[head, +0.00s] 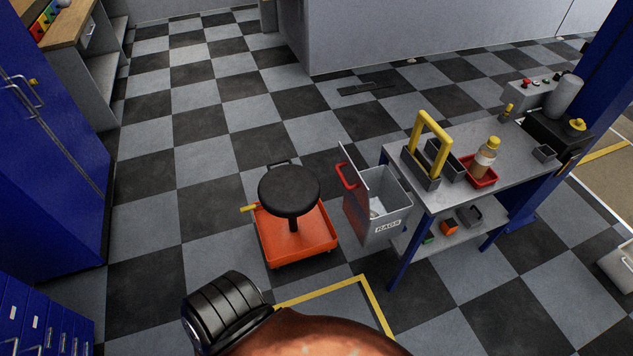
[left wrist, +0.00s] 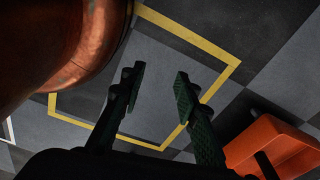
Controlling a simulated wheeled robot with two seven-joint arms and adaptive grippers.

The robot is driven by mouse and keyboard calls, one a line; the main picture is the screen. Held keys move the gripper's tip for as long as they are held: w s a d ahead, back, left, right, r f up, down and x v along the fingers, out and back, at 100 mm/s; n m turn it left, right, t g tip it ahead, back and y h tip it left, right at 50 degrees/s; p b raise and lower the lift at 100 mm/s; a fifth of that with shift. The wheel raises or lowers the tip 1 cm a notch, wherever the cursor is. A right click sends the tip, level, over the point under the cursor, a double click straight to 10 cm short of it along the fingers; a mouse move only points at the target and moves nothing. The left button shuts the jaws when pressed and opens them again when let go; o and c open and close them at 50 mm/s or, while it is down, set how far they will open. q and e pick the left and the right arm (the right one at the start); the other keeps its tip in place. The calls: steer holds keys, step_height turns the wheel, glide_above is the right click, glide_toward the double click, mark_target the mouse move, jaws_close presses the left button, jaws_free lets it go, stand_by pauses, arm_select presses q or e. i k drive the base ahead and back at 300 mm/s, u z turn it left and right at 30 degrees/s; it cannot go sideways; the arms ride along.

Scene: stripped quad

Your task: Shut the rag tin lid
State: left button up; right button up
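The rag tin (head: 379,234) is a grey box labelled RAGS, standing at the left end of the workbench. Its lid (head: 355,199) stands up, open, along the tin's left side, with a red handle (head: 346,176) on it. A pale rag shows inside the open top. In the left wrist view my left gripper (left wrist: 158,75) is open and empty, its dark fingers apart above the floor. The tin does not show in that view. Neither gripper shows in the head view.
A black-seated stool with an orange tray base (head: 296,246) stands just left of the tin; its orange base also shows in the left wrist view (left wrist: 275,148). The workbench (head: 512,150) is right of the tin. Blue cabinets (head: 50,165) line the left.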

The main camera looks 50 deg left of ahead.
mark_target(351, 179)
steer(key=u, duration=1.45)
steer(key=k, duration=0.25)
steer(key=z, duration=0.2)
